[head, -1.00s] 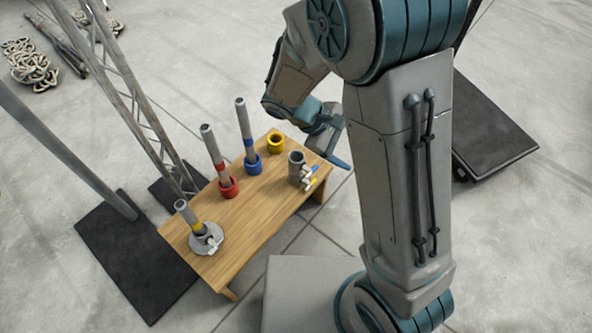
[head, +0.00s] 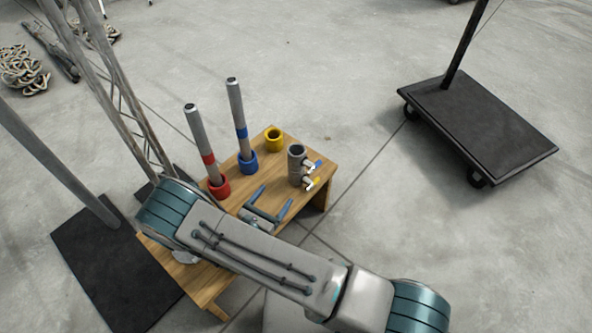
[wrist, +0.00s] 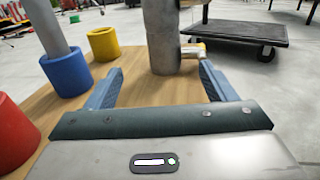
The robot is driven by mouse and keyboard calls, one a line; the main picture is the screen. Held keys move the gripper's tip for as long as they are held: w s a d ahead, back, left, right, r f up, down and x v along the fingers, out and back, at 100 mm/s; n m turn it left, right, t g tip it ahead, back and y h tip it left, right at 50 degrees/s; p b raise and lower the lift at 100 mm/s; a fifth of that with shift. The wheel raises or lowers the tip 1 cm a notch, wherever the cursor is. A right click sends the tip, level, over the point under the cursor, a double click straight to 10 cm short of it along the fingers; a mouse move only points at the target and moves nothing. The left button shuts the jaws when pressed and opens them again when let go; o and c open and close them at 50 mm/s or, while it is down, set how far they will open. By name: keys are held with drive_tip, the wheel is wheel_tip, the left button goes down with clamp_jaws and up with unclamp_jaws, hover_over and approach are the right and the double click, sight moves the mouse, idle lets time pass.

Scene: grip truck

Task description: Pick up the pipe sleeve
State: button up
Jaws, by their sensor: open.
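The pipe sleeve (head: 296,168) is a grey, upright, open-topped tube with small side clamps on its right, standing near the right end of the wooden table (head: 318,176). My gripper (head: 276,194) is open and empty, low over the table, to the left of and below the sleeve in the head view. Its two blue fingers point toward the sleeve. In the wrist view the sleeve (wrist: 162,38) stands ahead, lined up between the fingertips and apparently beyond them. Its top is cut off there. One clamp shows at its right side.
A red cup (head: 219,188) and a blue cup (head: 247,163) each hold a tall grey pipe. An empty yellow cup (head: 274,140) stands behind the sleeve. My arm covers the table's left front. A black wheeled cart (head: 480,130) stands on open floor at right.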

sight(290, 175)
drive_tip(key=shift+w+d+f, duration=0.1)
drive_tip(key=shift+w+f, duration=0.2)
drive_tip(key=shift+w, duration=0.05)
drive_tip(key=b+x, duration=0.2)
drive_tip(key=x, duration=0.5)
drive_tip(key=shift+w+d+r, duration=0.1)
drive_tip(key=shift+w+d, duration=0.05)
drive_tip(key=shift+w, duration=0.1)
drive_tip(key=shift+d+b+x, duration=0.15)
drive_tip(key=shift+b+x, duration=0.4)
drive_tip(key=shift+x, duration=0.8)
drive_tip(key=shift+d+b+x, duration=0.15)
drive_tip(key=shift+b+x, duration=0.4)
drive_tip(key=shift+x, duration=0.8)
drive_tip(key=shift+s+r, duration=0.1)
drive_tip(key=shift+r, duration=0.1)
drive_tip(key=c, duration=1.5)
